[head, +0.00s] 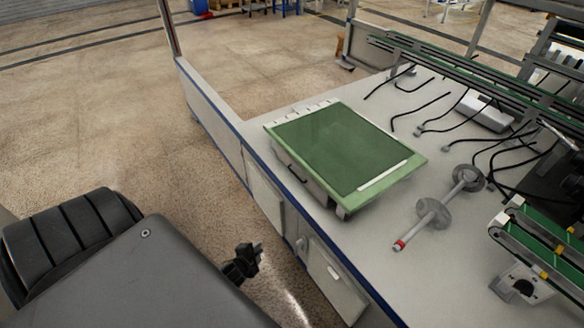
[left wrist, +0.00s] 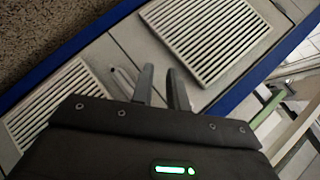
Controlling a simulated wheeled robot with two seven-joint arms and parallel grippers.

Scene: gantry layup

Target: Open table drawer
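The white table (head: 290,110) has a blue edge strip. Under it, facing me, are a pale front panel (head: 263,188) and another panel (head: 335,283) with a light handle-like piece; both look closed. A small knob-like fitting (head: 300,243) sits between them. My left gripper (head: 245,258) is in front of these panels, apart from them in the head view. In the left wrist view its two fingers (left wrist: 162,80) stand apart with nothing seen between them. Beyond them are slatted panels (left wrist: 205,38) and a grey bar-like piece (left wrist: 123,80). My right gripper is not in view.
A green-topped box (head: 340,145) with a dark side handle (head: 290,172) stands on the table. A grey shaft with discs (head: 435,210), black cables and green conveyors (head: 545,240) are to its right. Open floor (head: 120,110) lies left of the table.

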